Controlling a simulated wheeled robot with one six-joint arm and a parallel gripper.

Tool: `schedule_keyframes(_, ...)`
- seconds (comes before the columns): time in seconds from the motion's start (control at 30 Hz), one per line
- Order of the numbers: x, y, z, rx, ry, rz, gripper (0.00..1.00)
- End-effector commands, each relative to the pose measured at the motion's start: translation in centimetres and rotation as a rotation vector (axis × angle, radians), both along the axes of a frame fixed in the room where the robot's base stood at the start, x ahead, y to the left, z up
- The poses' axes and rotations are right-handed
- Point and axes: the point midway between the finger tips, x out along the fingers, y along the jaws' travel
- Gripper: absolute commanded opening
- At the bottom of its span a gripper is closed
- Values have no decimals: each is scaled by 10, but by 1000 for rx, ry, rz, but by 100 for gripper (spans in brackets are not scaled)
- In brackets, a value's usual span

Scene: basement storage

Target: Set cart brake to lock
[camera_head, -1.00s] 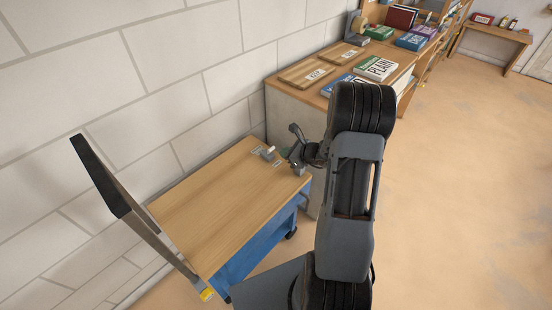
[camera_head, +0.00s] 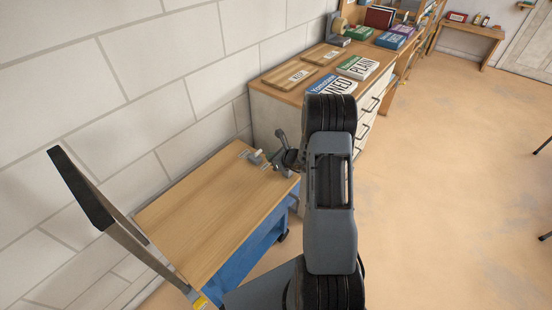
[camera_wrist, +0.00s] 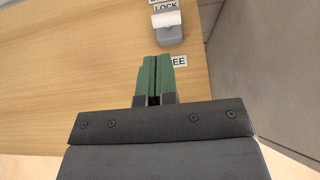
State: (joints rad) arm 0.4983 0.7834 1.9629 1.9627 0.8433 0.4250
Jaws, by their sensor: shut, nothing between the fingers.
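The cart (camera_head: 205,212) has a wooden top, a blue body and a tall handle at the left. Its brake, a grey block with a white lever (camera_head: 256,156), sits near the top's far right corner. In the wrist view the white lever (camera_wrist: 166,18) is at the block's LOCK-label end, partly covering that label. The FREE label (camera_wrist: 180,61) is partly hidden by my fingers. My gripper (camera_wrist: 153,58) has green fingertips pressed together, with nothing between them. They are over the cart top beside the FREE label, a short gap from the brake block (camera_wrist: 170,36).
A cabinet (camera_head: 277,118) with wooden boards and books (camera_head: 357,67) on top stands just beyond the cart. A block wall (camera_head: 120,80) runs along the cart's far side. Open floor (camera_head: 440,170) lies to the right.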

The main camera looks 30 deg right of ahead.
Motion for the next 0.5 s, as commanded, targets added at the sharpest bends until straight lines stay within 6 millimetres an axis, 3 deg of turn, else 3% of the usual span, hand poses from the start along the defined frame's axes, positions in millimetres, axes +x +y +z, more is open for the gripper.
schedule_keyframes(0.2,25,12,-16,0,0,2,0)
schedule_keyframes(0.5,40,18,-25,0,-1,1,0)
